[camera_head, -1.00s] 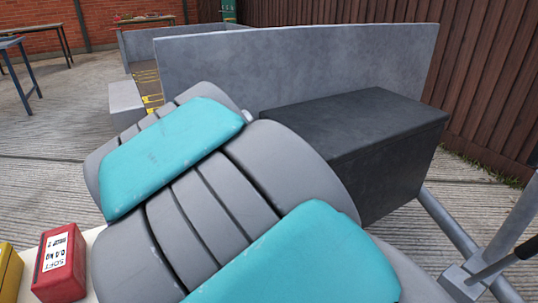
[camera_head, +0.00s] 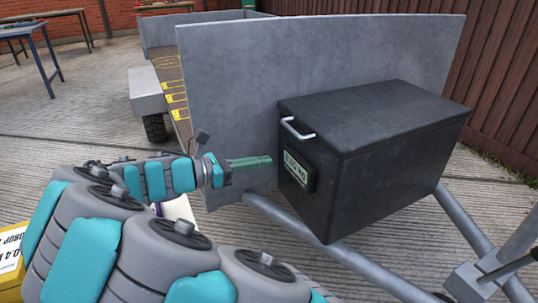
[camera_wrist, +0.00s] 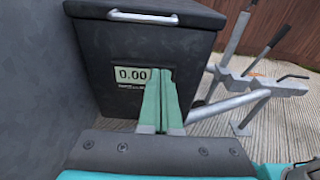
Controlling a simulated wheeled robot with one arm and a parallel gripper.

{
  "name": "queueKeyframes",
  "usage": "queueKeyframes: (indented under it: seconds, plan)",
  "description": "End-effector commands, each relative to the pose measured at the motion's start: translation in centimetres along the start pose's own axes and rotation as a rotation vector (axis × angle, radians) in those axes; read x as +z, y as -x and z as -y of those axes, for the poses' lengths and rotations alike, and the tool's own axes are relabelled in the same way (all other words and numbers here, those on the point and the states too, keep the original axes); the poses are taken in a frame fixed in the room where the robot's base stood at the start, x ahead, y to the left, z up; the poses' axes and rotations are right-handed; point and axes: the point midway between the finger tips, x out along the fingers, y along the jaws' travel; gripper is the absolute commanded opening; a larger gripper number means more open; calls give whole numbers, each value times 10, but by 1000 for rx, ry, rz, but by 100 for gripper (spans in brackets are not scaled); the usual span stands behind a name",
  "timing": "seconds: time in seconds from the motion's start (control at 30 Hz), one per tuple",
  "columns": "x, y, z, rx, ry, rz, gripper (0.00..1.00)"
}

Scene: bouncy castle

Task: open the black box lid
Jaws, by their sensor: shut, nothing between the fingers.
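The black box (camera_head: 375,180) sits on the trailer's drawbar frame, and its lid (camera_head: 370,112) is down. A pale metal handle (camera_head: 298,128) is on the lid's near edge; it also shows in the wrist view (camera_wrist: 143,17). A small display panel (camera_head: 296,168) is on the box's front face; it reads 0.00 in the wrist view (camera_wrist: 132,75). My gripper (camera_head: 268,161) has green fingers, shut and empty. It points at the front face, left of the panel in the head view and below the handle. In the wrist view the fingertips overlap the panel's right edge; contact cannot be told.
A grey trailer wall (camera_head: 225,90) stands close behind and left of the box. Metal drawbar tubes (camera_head: 340,262) run beneath it, with a lever and clamp (camera_head: 490,275) at right. A wooden fence (camera_head: 505,90) is behind. A yellow block (camera_head: 12,255) is at lower left.

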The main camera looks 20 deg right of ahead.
Motion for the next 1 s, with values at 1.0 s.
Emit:
queueKeyframes:
  seconds: [1.0]
  plan:
    - [38,-72,1,-3,-2,-2,0]
